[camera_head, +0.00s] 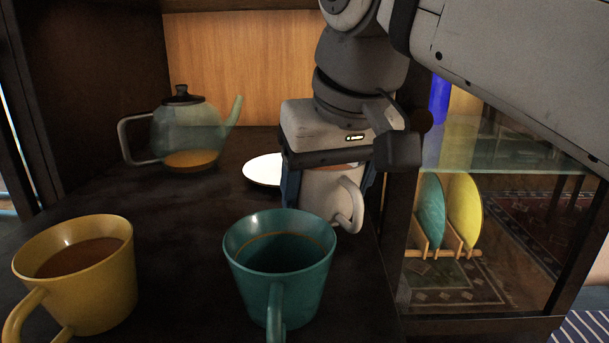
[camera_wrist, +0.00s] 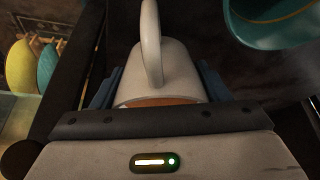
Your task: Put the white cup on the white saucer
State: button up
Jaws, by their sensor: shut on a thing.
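The white cup (camera_head: 326,194) stands upright in my gripper (camera_head: 328,192), behind and right of the teal cup in the head view. Its handle points to the right and toward the camera, and a brown drink shows at its rim. In the wrist view the white cup (camera_wrist: 165,75) sits between the fingers of my gripper (camera_wrist: 160,90), handle toward the top. My gripper is shut on it. The white saucer (camera_head: 263,170) lies on the dark shelf behind and left of the cup, partly hidden by my gripper. I cannot tell whether the cup touches the shelf.
A teal cup (camera_head: 279,262) stands close in front of the white cup. A yellow cup (camera_head: 87,276) is at the front left. A glass teapot (camera_head: 187,132) stands at the back left. A dark cabinet post (camera_head: 397,235) is close on the right. The shelf's middle left is clear.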

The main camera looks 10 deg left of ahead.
jog(key=w+a, duration=0.2)
jog(key=w, duration=0.3)
jog(key=w+a+b, duration=0.1)
jog(key=w+a, duration=0.2)
jog(key=w, duration=0.3)
jog(key=w+a, duration=0.2)
jog(key=w, duration=0.3)
jog(key=shift+w+a+f, duration=0.15)
jog(key=shift+a, duration=0.05)
jog(key=shift+w+f+b, duration=0.1)
jog(key=shift+f+b, duration=0.2)
jog(key=shift+b, duration=0.25)
jog(key=shift+r, duration=0.1)
jog(key=o, duration=1.2)
jog(key=shift+s+r+p, duration=0.2)
jog(key=shift+r+p, duration=0.15)
jog(key=s+d, duration=0.1)
jog(key=s, duration=0.2)
jog(key=s+d, duration=0.2)
jog(key=s, duration=0.2)
jog(key=s+d+p, duration=0.1)
jog(key=s+d, duration=0.1)
jog(key=s, duration=0.2)
jog(key=shift+s+d+r, duration=0.1)
jog(key=shift+d+r, duration=0.05)
